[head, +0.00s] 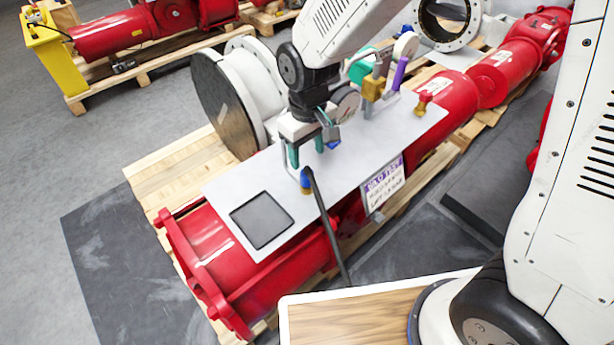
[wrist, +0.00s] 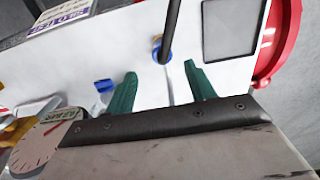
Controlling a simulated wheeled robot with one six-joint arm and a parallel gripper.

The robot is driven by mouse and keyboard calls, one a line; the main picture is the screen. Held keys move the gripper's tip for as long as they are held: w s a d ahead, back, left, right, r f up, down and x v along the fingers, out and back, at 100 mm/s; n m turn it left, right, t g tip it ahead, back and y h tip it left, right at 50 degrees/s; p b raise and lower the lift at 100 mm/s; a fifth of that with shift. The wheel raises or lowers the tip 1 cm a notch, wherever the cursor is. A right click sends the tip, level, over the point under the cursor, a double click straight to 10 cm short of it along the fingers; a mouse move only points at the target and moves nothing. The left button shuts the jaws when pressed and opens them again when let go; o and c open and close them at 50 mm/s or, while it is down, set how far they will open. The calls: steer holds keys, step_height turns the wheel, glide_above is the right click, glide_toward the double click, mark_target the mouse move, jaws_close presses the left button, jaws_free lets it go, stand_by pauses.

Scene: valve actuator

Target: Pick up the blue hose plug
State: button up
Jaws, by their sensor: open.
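A blue hose plug (head: 305,178) sits at the end of a black hose, on a brass-yellow base on the white plate. It also shows in the wrist view (wrist: 162,52), with the hose running up from it. My gripper (head: 306,158) is open and empty, with teal fingers. In the wrist view the gripper's fingertips (wrist: 160,70) are spread either side of the plug's line, with the plug just beyond them. The fingers do not appear to touch it. A second, smaller blue part (wrist: 104,85) lies left of the fingers in the wrist view.
The white plate (head: 225,190) lies over red pipework and carries a dark square pad (head: 262,219). A labelled sign (head: 383,184) hangs at its front edge. A gauge (wrist: 38,145), a brass fitting (head: 373,88) and a red-topped fitting (head: 423,102) stand farther along the plate.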

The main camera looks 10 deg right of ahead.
mark_target(307, 168)
step_height(307, 168, down, 7)
steer(key=shift+s+a+r, duration=0.1)
steer(key=shift+s, duration=0.05)
steer(key=c, duration=1.2)
